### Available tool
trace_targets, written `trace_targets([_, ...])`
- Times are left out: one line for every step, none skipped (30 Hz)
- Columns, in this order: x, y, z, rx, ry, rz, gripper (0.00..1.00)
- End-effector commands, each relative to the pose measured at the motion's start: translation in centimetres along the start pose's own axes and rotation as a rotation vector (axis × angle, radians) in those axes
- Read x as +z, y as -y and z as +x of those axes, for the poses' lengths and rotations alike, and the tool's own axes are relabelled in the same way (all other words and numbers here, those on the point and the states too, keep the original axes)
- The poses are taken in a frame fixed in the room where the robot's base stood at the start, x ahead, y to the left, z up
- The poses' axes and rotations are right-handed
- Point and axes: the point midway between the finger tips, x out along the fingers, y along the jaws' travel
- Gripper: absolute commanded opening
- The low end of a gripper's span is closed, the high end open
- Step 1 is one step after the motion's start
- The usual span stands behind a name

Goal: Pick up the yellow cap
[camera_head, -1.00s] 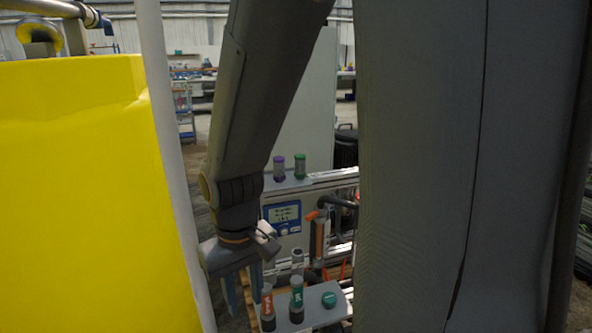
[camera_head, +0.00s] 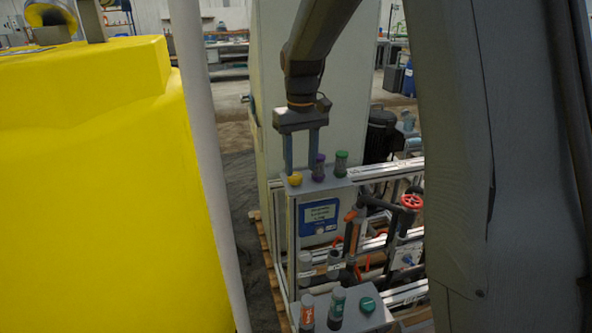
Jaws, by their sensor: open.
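The yellow cap (camera_head: 295,179) lies at the left end of the top of the grey control box (camera_head: 322,183). My gripper (camera_head: 301,172) points down over that top with its two fingers apart and nothing seen between them. Its left finger comes down just behind or beside the yellow cap. Its right finger comes down beside the purple-topped bottle (camera_head: 318,167). I cannot tell whether either finger touches anything.
A green-topped bottle (camera_head: 341,163) stands right of the purple one. Lower down, a grey shelf holds a red-labelled bottle (camera_head: 307,312), a green-labelled bottle (camera_head: 337,303) and a green cap (camera_head: 367,304). A white post (camera_head: 205,150) and yellow tank (camera_head: 95,190) stand left.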

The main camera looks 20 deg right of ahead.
Motion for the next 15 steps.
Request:
trace_targets([-1.3, -0.3, -1.1, 0.0, 0.0, -0.009, 0.43])
trace_targets([-1.9, -0.4, -1.4, 0.0, 0.001, -0.014, 0.43])
trace_targets([-2.5, -0.5, -1.8, 0.0, 0.002, -0.021, 0.43])
trace_targets([-2.9, -0.6, -2.0, 0.0, 0.002, -0.025, 0.43])
trace_targets([-3.2, -0.6, -2.2, 0.0, 0.002, -0.028, 0.43])
trace_targets([-3.5, -0.6, -2.3, 0.0, 0.003, -0.031, 0.43])
trace_targets([-3.6, -0.7, -2.3, 0.0, 0.004, -0.033, 0.43])
trace_targets([-3.7, -0.7, -2.2, 0.0, 0.004, -0.034, 0.43])
trace_targets([-3.8, -0.7, -2.0, 0.0, 0.005, -0.035, 0.43])
trace_targets([-3.8, -0.6, -1.7, 0.0, 0.005, -0.036, 0.43])
trace_targets([-3.8, -0.6, -1.4, 0.0, 0.006, -0.036, 0.43])
trace_targets([-3.8, -0.6, -0.9, 0.0, 0.007, -0.036, 0.43])
trace_targets([-3.8, -0.6, -0.6, 0.0, 0.006, -0.036, 0.43])
trace_targets([-3.8, -0.6, -0.3, 0.0, 0.005, -0.036, 0.43])
trace_targets([-3.8, -0.6, 0.0, 0.0, 0.005, -0.036, 0.43])
